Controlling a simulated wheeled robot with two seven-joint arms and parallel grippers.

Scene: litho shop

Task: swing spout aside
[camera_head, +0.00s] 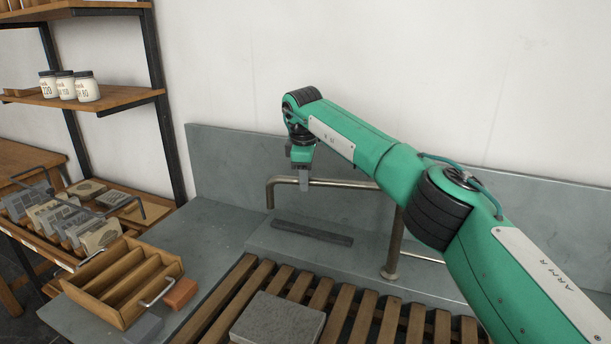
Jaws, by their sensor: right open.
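The spout (340,183) is a bent metal pipe on an upright post (394,245) at the back of the grey sink. Its horizontal arm runs left from the post and its tip (270,193) turns down at the left. My right gripper (304,184) points down at the spout's horizontal arm, a little right of the tip. It is open, with a grey finger overlapping the pipe in the picture. I cannot tell whether it touches the pipe. My right arm hides part of the area around the top of the post. My left gripper is not in view.
A grey stone slab (278,320) lies on the wooden slats (225,295) below the spout. A dark bar (312,232) lies on the ledge behind. A wooden divided tray (165,262) and a reddish block (181,293) stand at left. Shelves with jars (87,88) stand farther left.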

